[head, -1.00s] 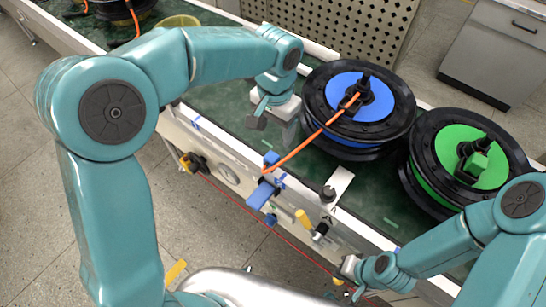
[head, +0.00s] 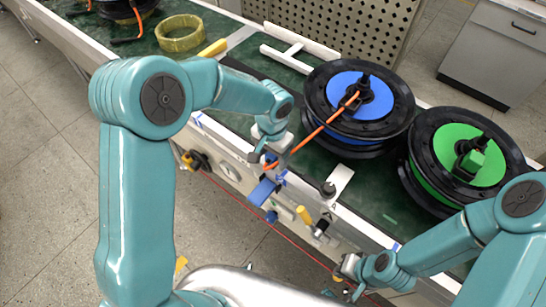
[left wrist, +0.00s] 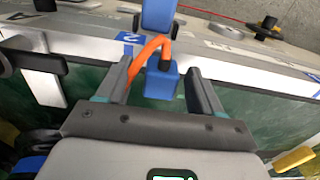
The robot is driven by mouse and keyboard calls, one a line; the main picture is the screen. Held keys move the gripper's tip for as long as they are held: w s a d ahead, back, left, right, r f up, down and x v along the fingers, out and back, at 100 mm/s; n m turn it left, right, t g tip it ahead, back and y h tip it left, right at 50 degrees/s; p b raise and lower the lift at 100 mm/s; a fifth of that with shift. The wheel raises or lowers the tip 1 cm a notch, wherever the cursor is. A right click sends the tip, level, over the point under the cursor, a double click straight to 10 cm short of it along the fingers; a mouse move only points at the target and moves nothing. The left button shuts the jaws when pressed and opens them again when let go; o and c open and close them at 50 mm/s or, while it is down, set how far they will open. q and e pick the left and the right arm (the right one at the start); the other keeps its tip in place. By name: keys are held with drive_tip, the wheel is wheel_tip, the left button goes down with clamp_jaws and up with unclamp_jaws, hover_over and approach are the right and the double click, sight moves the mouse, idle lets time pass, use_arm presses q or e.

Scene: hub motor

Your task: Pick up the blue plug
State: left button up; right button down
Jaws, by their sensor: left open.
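The blue plug (left wrist: 162,84) is a small blue block at the end of an orange cable (head: 318,130). In the left wrist view it lies between the two fingers of my left gripper (left wrist: 159,73), with a gap on both sides. In the head view my left gripper (head: 264,161) is open at the conveyor's front edge and hides most of the plug. A blue holder (head: 262,190) is just below, fixed to the conveyor's front side; it also shows in the left wrist view (left wrist: 158,14). My right gripper (head: 347,270) is low at right; its jaws are unclear.
A black reel with a blue disc (head: 345,85) and one with a green disc (head: 450,150) lie on the green conveyor (head: 225,105). A yellow ring (head: 180,34) and a white frame (head: 295,50) lie farther back. A yellow-handled tool (head: 303,214) is on the front side.

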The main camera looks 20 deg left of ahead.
use_arm(q)
drive_tip(key=shift+c, duration=0.9)
drive_tip(key=c, duration=0.9)
